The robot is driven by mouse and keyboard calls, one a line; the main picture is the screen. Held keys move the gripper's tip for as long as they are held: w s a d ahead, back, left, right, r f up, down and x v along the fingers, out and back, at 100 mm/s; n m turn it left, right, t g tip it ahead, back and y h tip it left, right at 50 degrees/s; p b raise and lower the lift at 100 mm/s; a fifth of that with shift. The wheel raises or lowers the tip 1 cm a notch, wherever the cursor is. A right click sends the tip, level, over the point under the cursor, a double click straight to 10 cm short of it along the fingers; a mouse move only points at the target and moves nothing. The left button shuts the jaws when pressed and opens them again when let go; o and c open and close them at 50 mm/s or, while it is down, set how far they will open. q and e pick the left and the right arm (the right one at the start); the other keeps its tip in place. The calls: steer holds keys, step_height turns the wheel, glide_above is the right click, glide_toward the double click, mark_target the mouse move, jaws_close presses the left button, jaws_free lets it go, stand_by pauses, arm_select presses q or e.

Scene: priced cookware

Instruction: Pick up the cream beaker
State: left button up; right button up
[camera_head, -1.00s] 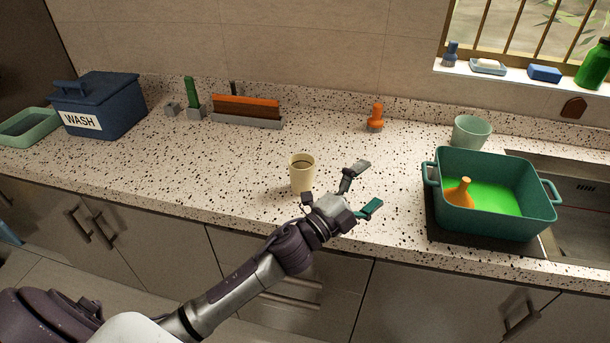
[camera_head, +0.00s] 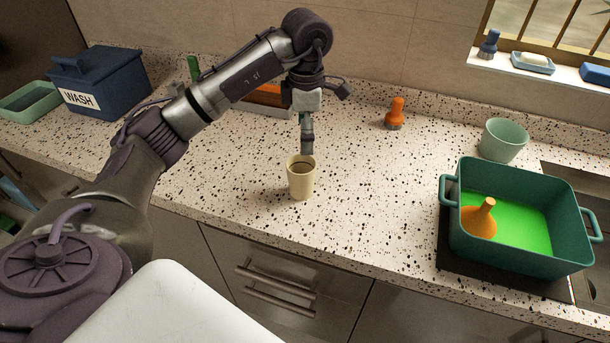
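The cream beaker (camera_head: 301,178) stands upright on the speckled counter, near its front edge. Its mouth faces up and its inside looks dark. My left gripper (camera_head: 307,145) points down at the beaker's far rim, seen edge-on. One grey finger shows, ending at or just behind the rim. I cannot tell whether it touches the beaker, and the other finger cannot be made out. My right gripper is out of view.
A green tub (camera_head: 520,232) with green liquid and an orange item stands right. A pale green cup (camera_head: 502,140) and an orange brush (camera_head: 395,113) stand behind. A blue WASH box (camera_head: 105,88) is left. The counter (camera_head: 370,190) right of the beaker is clear.

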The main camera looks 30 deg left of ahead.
mark_target(301, 175)
arm_select(q)
step_height(301, 175, down, 8)
steer(key=shift+s+r+p, duration=0.1)
steer(key=shift+r+p, duration=0.1)
steer(key=shift+p, duration=0.55)
steer(key=shift+s+f, duration=0.1)
steer(key=shift+f, duration=0.2)
steer(key=f+p, duration=0.1)
steer(key=a+f+p, duration=0.1)
steer(key=f, duration=0.1)
steer(key=shift+s+f, duration=0.2)
steer(key=shift+f, duration=0.55)
steer(key=shift+w+d, duration=0.1)
steer(key=c, duration=1.2)
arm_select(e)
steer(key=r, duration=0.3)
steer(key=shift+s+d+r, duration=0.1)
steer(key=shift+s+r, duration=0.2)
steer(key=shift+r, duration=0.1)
